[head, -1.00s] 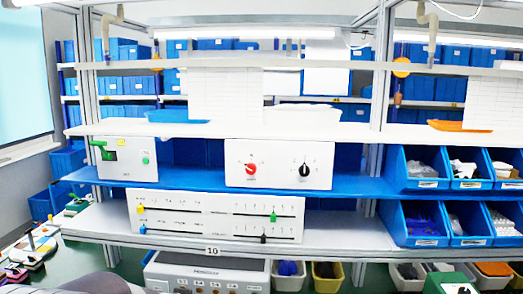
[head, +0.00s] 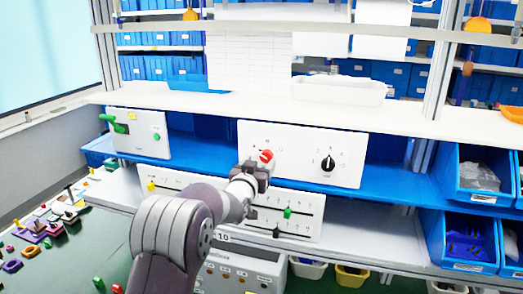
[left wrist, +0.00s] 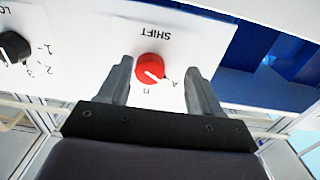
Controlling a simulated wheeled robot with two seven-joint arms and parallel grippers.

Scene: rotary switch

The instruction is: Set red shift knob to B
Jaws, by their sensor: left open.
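The red shift knob (head: 266,156) sits on the left part of a white panel (head: 300,152) on the blue shelf. My left gripper (head: 258,172) is in front of it and partly overlaps it in the head view. In the left wrist view, the red knob (left wrist: 149,67) appears between the two open fingers of my left gripper (left wrist: 158,66), with a gap on each side. The picture there is upside down, with the word SHIFT above the knob. The knob's white pointer line points toward the A mark. Another letter mark shows below the knob, probably B.
A black knob (head: 328,163) is on the same panel to the right. A panel with a green handle (head: 119,128) stands to the left. A slider panel (head: 300,210) is below, partly hidden by my arm. Blue bins (head: 470,240) stand at the right.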

